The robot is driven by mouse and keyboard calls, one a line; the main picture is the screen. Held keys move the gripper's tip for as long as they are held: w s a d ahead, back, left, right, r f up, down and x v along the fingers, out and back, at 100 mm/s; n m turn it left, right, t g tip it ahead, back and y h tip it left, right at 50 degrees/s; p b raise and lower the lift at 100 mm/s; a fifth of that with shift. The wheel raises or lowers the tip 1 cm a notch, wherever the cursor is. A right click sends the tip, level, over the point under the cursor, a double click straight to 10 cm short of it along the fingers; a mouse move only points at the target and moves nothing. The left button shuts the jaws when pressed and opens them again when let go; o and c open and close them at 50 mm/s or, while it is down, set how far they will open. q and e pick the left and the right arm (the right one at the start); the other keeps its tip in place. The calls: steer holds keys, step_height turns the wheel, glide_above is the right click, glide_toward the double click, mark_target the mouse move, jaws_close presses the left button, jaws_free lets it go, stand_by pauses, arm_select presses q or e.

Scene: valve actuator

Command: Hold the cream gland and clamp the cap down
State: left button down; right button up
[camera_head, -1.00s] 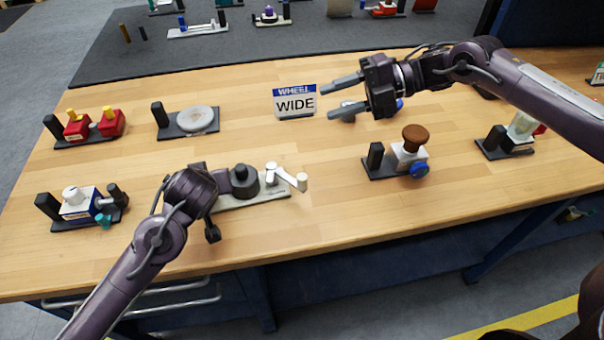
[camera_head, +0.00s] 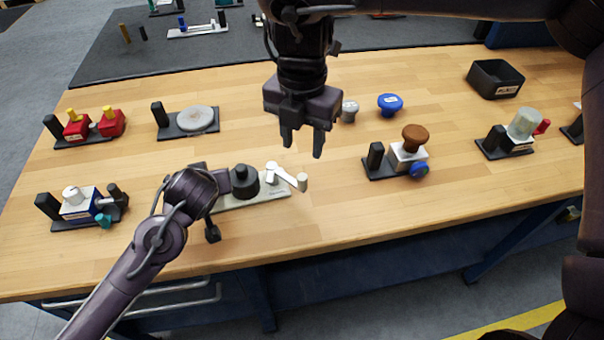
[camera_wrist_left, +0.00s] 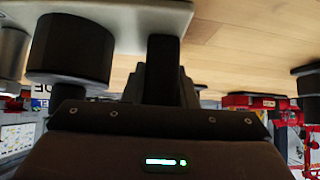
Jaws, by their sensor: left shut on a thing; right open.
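The cream gland fixture (camera_head: 262,200) lies near the front edge of the table. It has a cream base plate, a round black cap (camera_head: 243,181) and a white jointed lever (camera_head: 287,177) at its right end. My left gripper (camera_head: 222,181) is at the fixture's left end, beside the cap, and is shut on a dark upright part, mostly hidden by the gripper. In the left wrist view the cap (camera_wrist_left: 70,52) and the cream plate (camera_wrist_left: 130,10) show upside down beside the dark fingers. My right gripper (camera_head: 303,140) is open and empty, pointing down above the table, behind the lever.
A brown-knobbed fixture (camera_head: 409,155) stands to the right. A grey disc fixture (camera_head: 196,121) and a white-blue fixture (camera_head: 81,204) are to the left. A blue knob (camera_head: 390,104) and a black bin (camera_head: 496,79) stand farther back. Bare wood surrounds the lever's right side.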

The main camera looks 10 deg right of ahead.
mark_target(302, 176)
step_height(302, 176, down, 10)
steer(key=shift+f, duration=0.1)
stand_by(0.4)
jaws_close()
